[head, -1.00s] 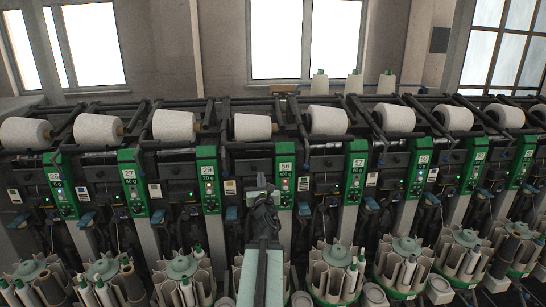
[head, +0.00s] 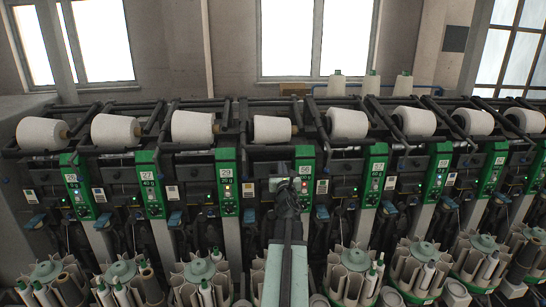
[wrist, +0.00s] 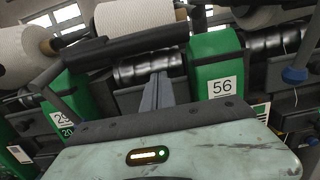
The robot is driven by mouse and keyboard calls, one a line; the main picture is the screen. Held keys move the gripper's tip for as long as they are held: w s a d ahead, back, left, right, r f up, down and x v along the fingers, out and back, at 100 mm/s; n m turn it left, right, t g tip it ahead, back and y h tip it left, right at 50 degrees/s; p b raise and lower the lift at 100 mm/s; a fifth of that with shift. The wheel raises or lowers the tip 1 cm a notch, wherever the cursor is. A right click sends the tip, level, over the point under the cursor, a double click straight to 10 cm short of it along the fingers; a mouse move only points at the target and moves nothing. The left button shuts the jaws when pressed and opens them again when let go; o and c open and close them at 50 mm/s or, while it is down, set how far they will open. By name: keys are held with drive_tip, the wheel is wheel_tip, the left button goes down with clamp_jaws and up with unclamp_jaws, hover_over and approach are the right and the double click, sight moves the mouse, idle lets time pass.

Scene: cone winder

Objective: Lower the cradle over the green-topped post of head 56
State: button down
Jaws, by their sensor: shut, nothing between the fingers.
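The green-topped post of head 56 (head: 305,163) stands just right of my gripper (head: 284,187) in the head view. In the wrist view its green top (wrist: 212,50) carries the label 56, right of centre. The cradle shows as a dark bar (wrist: 118,47) in front of a white cone (wrist: 135,17); the cone also shows in the head view (head: 272,129). A gap shows between the bar and the grooved metal drum (wrist: 150,70). My gripper (wrist: 159,90) is shut and empty, below the bar and left of the post's top. I see no contact with the cradle.
The green post of head 29 (head: 225,180) stands to the left, and it shows in the wrist view (wrist: 68,105). Neighbouring cones (head: 192,127) and (head: 347,123) flank this head.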

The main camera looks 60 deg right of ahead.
drive_tip(key=r, duration=0.1)
drive_tip(key=r+p, duration=0.1)
drive_tip(key=r, duration=0.1)
drive_tip(key=shift+w+a, duration=0.25)
